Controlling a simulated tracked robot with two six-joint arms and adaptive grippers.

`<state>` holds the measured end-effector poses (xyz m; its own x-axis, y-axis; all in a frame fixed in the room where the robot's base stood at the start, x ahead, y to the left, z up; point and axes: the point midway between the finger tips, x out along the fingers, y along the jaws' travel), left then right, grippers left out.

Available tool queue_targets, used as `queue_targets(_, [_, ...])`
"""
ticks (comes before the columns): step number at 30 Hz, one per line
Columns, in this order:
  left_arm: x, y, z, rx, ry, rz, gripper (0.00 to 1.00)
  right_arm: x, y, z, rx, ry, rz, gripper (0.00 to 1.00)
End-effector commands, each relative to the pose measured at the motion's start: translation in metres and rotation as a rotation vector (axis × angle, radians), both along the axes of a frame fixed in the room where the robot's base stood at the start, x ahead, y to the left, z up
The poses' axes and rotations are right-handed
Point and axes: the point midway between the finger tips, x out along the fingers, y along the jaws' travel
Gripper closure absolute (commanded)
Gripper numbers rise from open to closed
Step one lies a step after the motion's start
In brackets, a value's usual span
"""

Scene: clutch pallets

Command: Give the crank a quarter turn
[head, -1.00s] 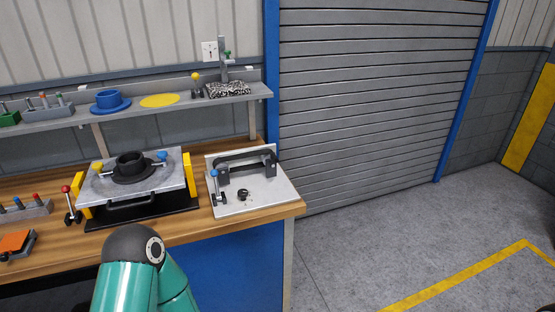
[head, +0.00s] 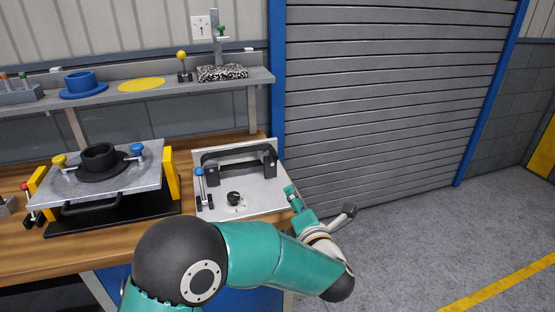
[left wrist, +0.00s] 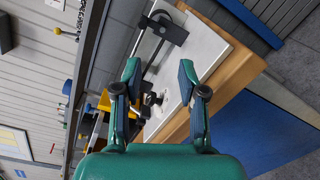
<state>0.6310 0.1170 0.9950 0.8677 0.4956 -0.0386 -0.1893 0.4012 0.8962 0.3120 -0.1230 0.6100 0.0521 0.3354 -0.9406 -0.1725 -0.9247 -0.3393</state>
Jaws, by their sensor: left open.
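A pale plate (head: 262,202) lies on the right end of the bench. On it stands a black U-shaped bar (head: 238,152) across two dark brackets, which looks like the crank. In front of it are a small black knob (head: 234,198) and a blue-topped lever (head: 200,181). My left gripper (head: 305,212) is at the plate's right front edge, apart from the bar. In the left wrist view my left gripper (left wrist: 159,72) is open and empty, with the plate (left wrist: 205,52) and the bar (left wrist: 150,48) beyond its fingers. My right gripper is not in view.
A grey fixture plate (head: 130,182) with a black ring stands left of the pale plate, beside yellow blocks (head: 170,175). A shelf (head: 150,94) above holds a blue flanged part (head: 81,84) and a speckled block (head: 222,73). The floor (head: 420,230) at right is clear.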

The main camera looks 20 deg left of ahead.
Motion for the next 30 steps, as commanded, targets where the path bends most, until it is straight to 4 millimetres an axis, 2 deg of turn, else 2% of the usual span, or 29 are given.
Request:
queue_targets(3, [-0.005,0.000,0.018,-0.083,-0.091,0.059,0.59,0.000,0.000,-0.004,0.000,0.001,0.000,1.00])
queue_targets(8, [0.005,0.011,0.022,-0.095,-0.101,0.077,0.59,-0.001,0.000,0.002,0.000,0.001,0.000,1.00])
queue_targets(14, [0.034,0.035,0.023,-0.093,-0.099,0.082,0.59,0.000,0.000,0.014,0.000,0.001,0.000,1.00])
queue_targets(24, [0.095,0.078,0.022,-0.091,-0.099,0.083,0.59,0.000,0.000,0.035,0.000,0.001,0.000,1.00])
queue_targets(30, [0.119,0.094,0.020,-0.090,-0.098,0.082,0.59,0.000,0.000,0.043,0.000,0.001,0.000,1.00])
